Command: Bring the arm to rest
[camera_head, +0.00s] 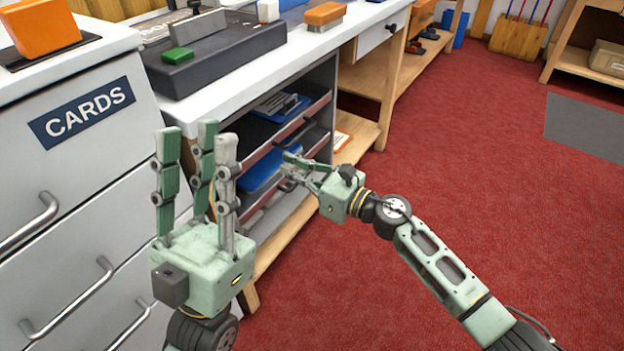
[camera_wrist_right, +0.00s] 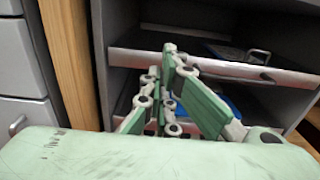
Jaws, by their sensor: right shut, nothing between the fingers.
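My left gripper (camera_head: 198,140) is in the foreground, in front of the white drawer cabinet. Its green and grey fingers point up, spread apart and empty. My right gripper (camera_head: 290,165) is at the front of the open shelves under the bench, its fingers pointing left. In the right wrist view its green fingers (camera_wrist_right: 165,75) are closed together with nothing between them, in front of the shelf unit. I cannot tell how close the fingertips are to the shelf edges.
The CARDS cabinet (camera_head: 100,170) with its protruding handles stands at the left. The shelves (camera_head: 325,85) hold blue trays (camera_head: 262,170). A dark device (camera_head: 215,60) with a green block stands on the white bench top. The red carpet (camera_head: 480,130) is clear at the right.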

